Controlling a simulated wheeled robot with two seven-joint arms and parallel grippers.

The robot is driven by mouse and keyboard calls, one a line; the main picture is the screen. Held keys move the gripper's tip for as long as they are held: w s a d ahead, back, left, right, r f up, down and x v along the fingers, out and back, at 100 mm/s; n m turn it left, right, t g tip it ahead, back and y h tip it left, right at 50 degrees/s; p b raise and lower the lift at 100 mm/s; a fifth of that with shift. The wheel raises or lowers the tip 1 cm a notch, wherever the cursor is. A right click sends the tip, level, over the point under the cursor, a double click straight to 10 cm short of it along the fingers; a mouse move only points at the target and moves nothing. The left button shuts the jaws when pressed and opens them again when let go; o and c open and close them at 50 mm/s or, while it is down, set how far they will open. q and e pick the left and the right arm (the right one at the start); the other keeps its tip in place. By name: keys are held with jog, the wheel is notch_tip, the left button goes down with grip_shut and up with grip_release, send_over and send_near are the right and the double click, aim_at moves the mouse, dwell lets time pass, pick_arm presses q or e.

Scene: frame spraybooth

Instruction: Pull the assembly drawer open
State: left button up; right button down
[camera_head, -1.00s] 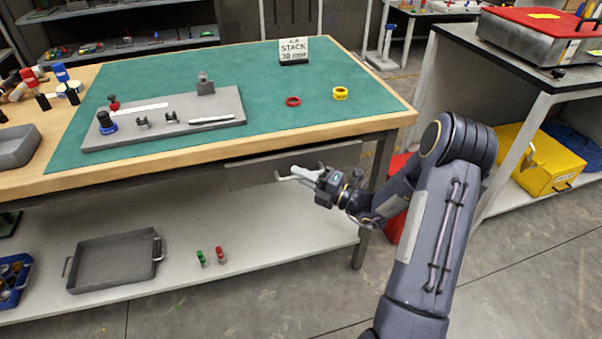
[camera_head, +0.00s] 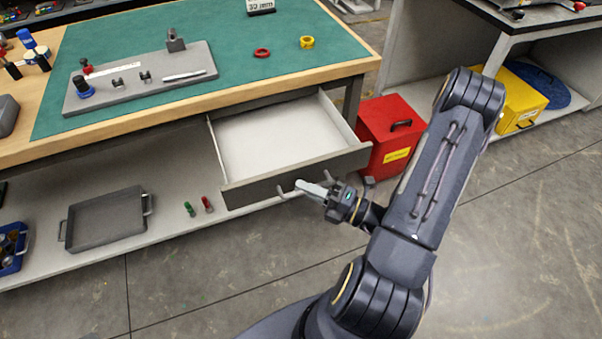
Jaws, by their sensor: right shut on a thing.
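The assembly drawer (camera_head: 252,190) is pulled well out from under the workbench, and its pale inside is bare where I see it. Its dark front faces me, with a handle (camera_head: 284,191) at the middle. My right gripper (camera_head: 300,188) is shut on the handle, with its arm reaching in from the lower right. The fingers partly hide the handle. My left gripper is not in view.
The workbench (camera_head: 240,93) has a green mat with a grey fixture board (camera_head: 140,80) and tape rolls. A red box (camera_head: 391,135) stands right of the drawer. A grey tray (camera_head: 104,220) lies on the lower shelf. Floor in front is clear.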

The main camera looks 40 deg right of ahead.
jog(key=shift+s, duration=0.25)
jog(key=c, duration=1.5)
grip_release()
jog(key=v, duration=0.7)
jog(key=shift+s+d, duration=0.15)
jog(key=shift+s, duration=0.15)
